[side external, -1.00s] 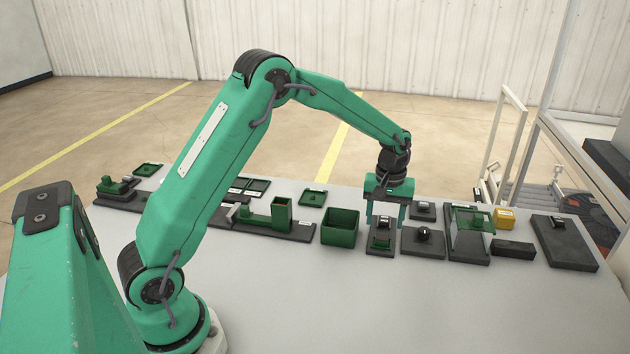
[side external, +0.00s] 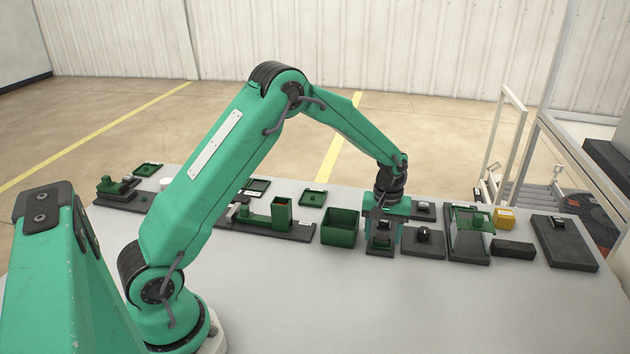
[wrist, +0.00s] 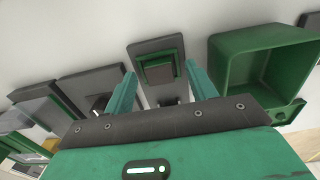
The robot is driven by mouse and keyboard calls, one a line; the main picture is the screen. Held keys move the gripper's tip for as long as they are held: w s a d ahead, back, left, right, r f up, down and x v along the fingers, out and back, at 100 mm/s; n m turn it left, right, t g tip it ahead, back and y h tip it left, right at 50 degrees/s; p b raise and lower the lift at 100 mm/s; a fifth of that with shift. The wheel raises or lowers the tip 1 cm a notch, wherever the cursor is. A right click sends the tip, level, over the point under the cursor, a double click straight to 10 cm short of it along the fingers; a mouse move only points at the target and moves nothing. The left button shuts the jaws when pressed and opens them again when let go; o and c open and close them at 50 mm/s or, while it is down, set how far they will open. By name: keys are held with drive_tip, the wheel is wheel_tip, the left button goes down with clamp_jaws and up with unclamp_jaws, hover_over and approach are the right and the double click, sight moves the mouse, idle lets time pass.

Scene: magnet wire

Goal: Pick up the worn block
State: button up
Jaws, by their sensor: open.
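My gripper (side external: 382,240) is open, pointing down over a dark plate (side external: 380,252) right of the green bin. In the wrist view its two teal fingers stand apart on either side of a small dark block (wrist: 159,72) in a green square nest (wrist: 155,56). This is probably the worn block, but its surface wear is too small to tell. The fingers partly hide the plate in the side view. I cannot tell whether the fingertips touch the block. Nothing is seen gripped.
An open green bin (side external: 341,227) stands just left of my gripper. A dark plate with a small knob (side external: 423,240) is close on the right, with a clear-sided green stand (side external: 470,230) and a yellow box (side external: 504,219) beyond. The table front is clear.

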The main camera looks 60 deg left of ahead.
sight(383, 237)
drive_tip(key=shift+c, duration=0.5)
drive_tip(key=c, duration=1)
drive_tip(key=shift+r, duration=0.15)
drive_tip(key=shift+r, duration=0.45)
wheel_tip(383, 237, up, 3)
drive_tip(key=shift+d+r, duration=0.1)
drive_tip(key=shift+r, duration=0.05)
drive_tip(key=s+d+r, duration=0.1)
drive_tip(key=d+r, duration=0.1)
drive_tip(key=d, duration=0.1)
drive_tip(key=s+d+r, duration=0.2)
drive_tip(key=d, duration=0.2)
drive_tip(key=s+d+r, duration=0.2)
drive_tip(key=d, duration=0.1)
drive_tip(key=shift+s+d+r, duration=0.15)
drive_tip(key=shift+r, duration=0.15)
